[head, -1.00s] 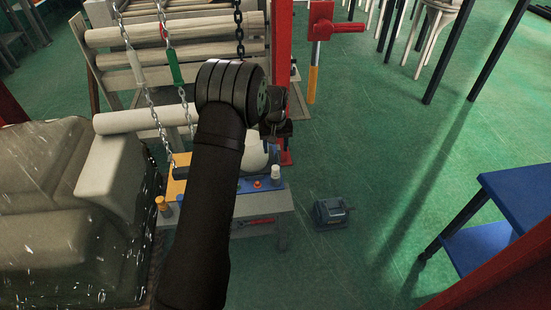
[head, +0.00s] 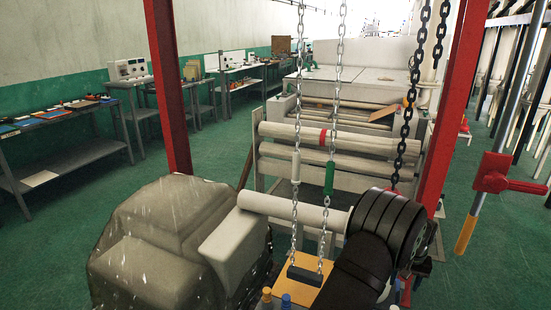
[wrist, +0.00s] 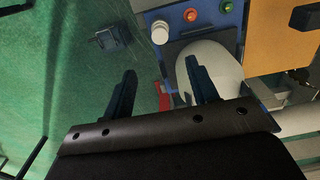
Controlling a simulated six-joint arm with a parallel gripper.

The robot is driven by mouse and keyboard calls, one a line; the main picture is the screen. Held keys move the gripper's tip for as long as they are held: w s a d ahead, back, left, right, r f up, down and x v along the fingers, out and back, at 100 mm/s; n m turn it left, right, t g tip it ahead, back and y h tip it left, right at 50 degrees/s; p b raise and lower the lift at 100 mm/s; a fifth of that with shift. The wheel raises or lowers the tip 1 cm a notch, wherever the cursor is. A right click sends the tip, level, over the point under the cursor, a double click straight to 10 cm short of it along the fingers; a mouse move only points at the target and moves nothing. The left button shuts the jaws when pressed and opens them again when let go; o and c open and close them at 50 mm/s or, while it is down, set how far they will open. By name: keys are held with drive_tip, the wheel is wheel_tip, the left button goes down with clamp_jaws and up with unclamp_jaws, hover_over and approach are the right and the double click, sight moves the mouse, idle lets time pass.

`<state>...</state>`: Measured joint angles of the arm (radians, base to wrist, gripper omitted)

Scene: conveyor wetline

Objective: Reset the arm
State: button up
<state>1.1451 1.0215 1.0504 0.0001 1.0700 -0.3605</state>
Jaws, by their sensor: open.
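My gripper (wrist: 160,66) shows in the wrist view with two dark fingers spread apart and nothing between them. It points down over the green floor and the edge of a blue control panel (wrist: 172,18). The right finger overlaps a white rounded object (wrist: 222,68) in the picture; I cannot tell contact.
Two chains (head: 329,120) hang with a dark bar (head: 305,275) over an orange plate (head: 290,291). A thicker dark chain (head: 410,100) hangs by the red post (head: 452,100). A covered grey bulk (head: 160,235) stands left. Rollers (head: 300,131) lie behind. A small box (wrist: 110,38) sits on open floor.

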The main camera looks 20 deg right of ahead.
sight(395, 309)
wheel_tip(395, 309, down, 14)
idle(0.4)
drive_tip(key=shift+r, duration=0.15)
drive_tip(key=shift+r, duration=2.4)
idle(0.4)
wheel_tip(395, 309, up, 11)
drive_tip(key=shift+f, duration=0.15)
idle(0.9)
idle(1.1)
